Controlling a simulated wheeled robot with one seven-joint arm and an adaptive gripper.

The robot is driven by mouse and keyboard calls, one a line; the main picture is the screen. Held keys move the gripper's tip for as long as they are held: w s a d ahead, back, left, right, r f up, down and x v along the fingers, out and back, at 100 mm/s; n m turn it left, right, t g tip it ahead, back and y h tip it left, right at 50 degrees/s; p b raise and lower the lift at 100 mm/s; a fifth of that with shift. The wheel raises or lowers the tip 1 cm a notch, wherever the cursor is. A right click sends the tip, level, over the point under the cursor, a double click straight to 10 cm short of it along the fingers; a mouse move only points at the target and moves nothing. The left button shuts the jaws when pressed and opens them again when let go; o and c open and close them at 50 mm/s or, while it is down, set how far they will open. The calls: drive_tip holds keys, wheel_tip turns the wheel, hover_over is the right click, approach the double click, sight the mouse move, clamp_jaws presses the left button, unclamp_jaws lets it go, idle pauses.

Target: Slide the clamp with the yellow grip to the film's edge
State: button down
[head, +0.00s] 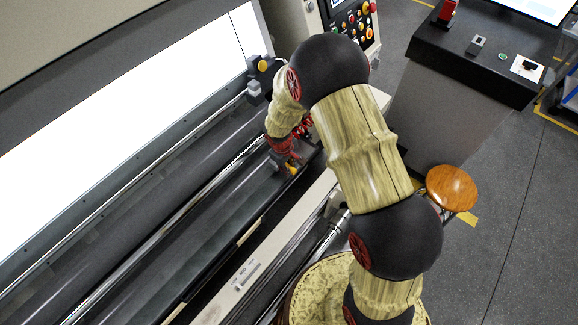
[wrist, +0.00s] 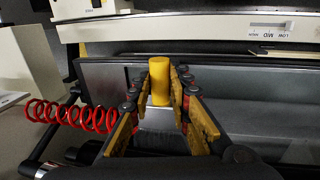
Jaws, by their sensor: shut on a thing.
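The clamp's yellow grip (wrist: 159,82) stands upright between the fingers of my gripper (wrist: 160,90) in the wrist view. The fingers are shut on it from both sides. In the head view my gripper (head: 288,163) is low over the machine bed, near the right end of the bright panel, and a bit of yellow shows at its fingers. The clamp's body below the grip is mostly hidden by the fingers. The dark, glossy film (head: 180,210) appears to run along the bed below the lit panel. I cannot make out its edge near the clamp.
The bright panel (head: 120,105) rises behind the bed. A chrome roller (head: 190,205) runs along it. A red coiled cable (wrist: 72,115) hangs left of my gripper in the wrist view. A control box (head: 352,22), black console (head: 480,55) and wooden stool (head: 452,188) stand to the right.

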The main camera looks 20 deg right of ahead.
drive_tip(key=shift+d, duration=0.1)
drive_tip(key=w+d, duration=0.1)
drive_tip(key=d, duration=0.1)
drive_tip(key=w+d, duration=0.1)
drive_tip(key=d, duration=0.1)
drive_tip(key=shift+w, duration=0.4)
drive_tip(key=c, duration=1.7)
unclamp_jaws()
drive_tip(key=shift+o, duration=0.2)
wheel_tip(320, 180, up, 12)
drive_tip(key=s+a, duration=0.1)
drive_tip(key=a, duration=0.1)
drive_tip(key=shift+s+f, duration=0.15)
